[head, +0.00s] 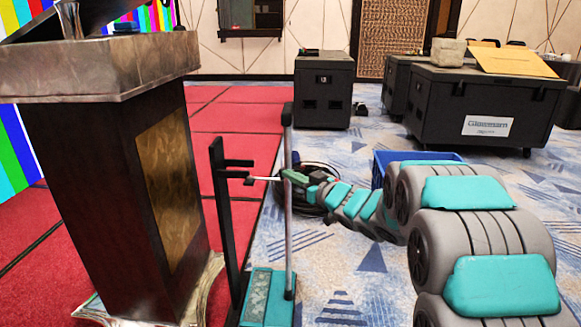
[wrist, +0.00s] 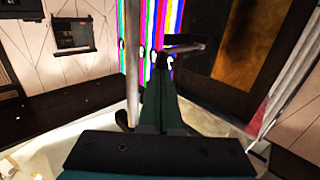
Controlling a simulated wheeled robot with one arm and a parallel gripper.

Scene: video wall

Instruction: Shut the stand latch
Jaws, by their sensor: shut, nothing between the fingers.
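The stand (head: 257,292) has a teal base, a black upright on the left and a thin grey post on the right. Its latch (head: 236,173) shows as short dark arms on the black upright, with a thin pale bar reaching right towards the grey post. My gripper (head: 285,175) is at the grey post, near the right end of that bar; I cannot tell whether they touch. In the wrist view my gripper (wrist: 158,72) is shut with nothing in it, and a grey bar (wrist: 186,47) crosses just beyond the fingertips. The grey post (wrist: 132,60) stands close on the left.
A dark lectern (head: 110,180) stands left of the stand, with a bright striped video wall (head: 18,150) behind it. Black cases (head: 324,90) stand at the back. A blue bin (head: 382,160) is behind my arm. Carpet between the stand and cases is mostly clear.

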